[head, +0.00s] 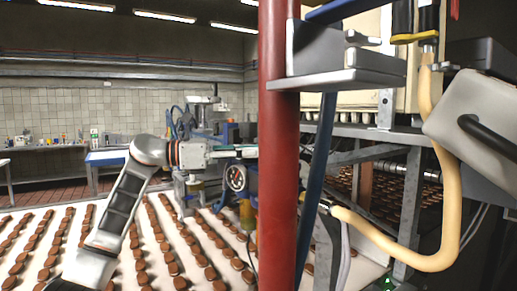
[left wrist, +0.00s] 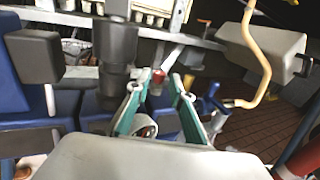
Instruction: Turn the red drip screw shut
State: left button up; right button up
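In the left wrist view, the red drip screw (left wrist: 157,77) is a small red cap with a white lever-like part (left wrist: 173,57) beside it. My left gripper (left wrist: 157,84) has its two teal fingers spread, and the red cap shows between the tips with a gap on each side. I cannot tell how far beyond the tips it lies. In the head view my left gripper (head: 240,152) reaches right beside the machine, near the red column. The screw cannot be made out there. My right gripper is in neither view.
A red column (head: 278,190) stands close in front and hides part of the machine. A cream hose (head: 449,200) and a grey box with a black handle (head: 470,125) are at right. A dark cylinder (left wrist: 115,42) stands near the left finger. Rows of brown biscuits lie on a white conveyor (head: 112,275).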

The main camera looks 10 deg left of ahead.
pick_arm(q)
jog(key=shift+x, duration=0.95)
jog(key=shift+c, duration=0.5)
grip_shut()
jog(key=shift+w+m+g+p, duration=0.1)
jog(key=shift+m+g+p, duration=0.4)
jog(key=shift+g+p, duration=0.3)
jog(key=shift+m+g+h, duration=0.3)
jog(key=shift+g+h, duration=0.1)
jog(key=shift+h, duration=0.1)
jog(key=shift+o, duration=0.5)
grip_release()
